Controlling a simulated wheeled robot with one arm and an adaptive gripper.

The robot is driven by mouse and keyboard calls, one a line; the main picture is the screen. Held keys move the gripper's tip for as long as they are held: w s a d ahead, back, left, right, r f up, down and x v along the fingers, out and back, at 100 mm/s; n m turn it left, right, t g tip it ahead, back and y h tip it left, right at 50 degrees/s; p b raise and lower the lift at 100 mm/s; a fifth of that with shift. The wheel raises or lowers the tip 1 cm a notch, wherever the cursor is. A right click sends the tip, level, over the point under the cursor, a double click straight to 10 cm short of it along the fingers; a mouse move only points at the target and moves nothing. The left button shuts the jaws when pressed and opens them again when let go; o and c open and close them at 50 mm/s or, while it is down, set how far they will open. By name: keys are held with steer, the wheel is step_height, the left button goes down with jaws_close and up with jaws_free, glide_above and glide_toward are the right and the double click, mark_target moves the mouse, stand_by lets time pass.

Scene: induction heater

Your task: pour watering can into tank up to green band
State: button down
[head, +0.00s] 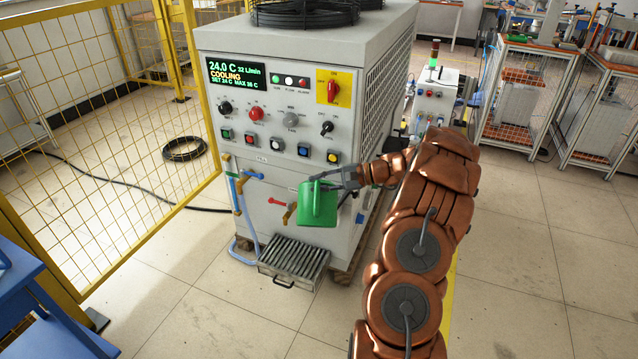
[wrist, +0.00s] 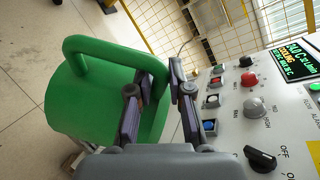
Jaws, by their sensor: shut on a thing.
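A green watering can (head: 317,206) hangs in front of the lower front panel of the grey chiller cabinet (head: 285,185). It looks roughly upright in the head view. My gripper (head: 347,178) is shut on the can at its upper right side. In the wrist view, the can (wrist: 85,105) fills the left, and the fingers of my gripper (wrist: 160,90) close around part of it. The can's spout and the water inside cannot be made out. A clear blue tube (head: 236,200) runs down the cabinet's lower left front.
The cabinet's display (head: 236,76) reads 24.0 C, COOLING. Knobs and buttons cover the panel (wrist: 240,110) beside my gripper. A metal slatted tray (head: 294,262) lies on the floor below the can. A yellow mesh fence (head: 100,150) stands at the left. Floor at right is clear.

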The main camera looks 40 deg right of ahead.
mark_target(318, 207)
steer(key=shift+f+b, duration=0.15)
steer(key=shift+b, duration=0.3)
steer(key=shift+s+a+f+b, duration=0.15)
steer(key=shift+f+b, duration=0.05)
steer(key=shift+b, duration=0.2)
steer(key=shift+s+a+f+b, duration=0.2)
steer(key=shift+s+f+b, duration=0.05)
steer(key=shift+b, duration=0.45)
steer(key=shift+s+a+f+n+b, duration=0.1)
steer(key=shift+s+a+n+b, duration=0.15)
steer(key=shift+b, duration=0.25)
steer(key=shift+f, duration=0.1)
steer(key=shift+s+f+b, duration=0.15)
steer(key=shift+f+b, duration=0.2)
steer(key=shift+b, duration=0.4)
steer(key=shift+s+a+f+n+t+h+b, duration=0.1)
steer(key=shift+s+a+f+n+t+b, duration=0.25)
steer(key=shift+b, duration=0.7)
steer(key=shift+s+a+f+n+t+h+b, duration=0.15)
steer(key=shift+f+b, duration=0.4)
steer(key=shift+b, duration=0.55)
steer(key=shift+s+a+f+n+t+h+b, duration=0.1)
steer(key=shift+s+a+f+n+b, duration=0.25)
steer(key=shift+b, duration=0.7)
steer(key=shift+f+b, duration=0.3)
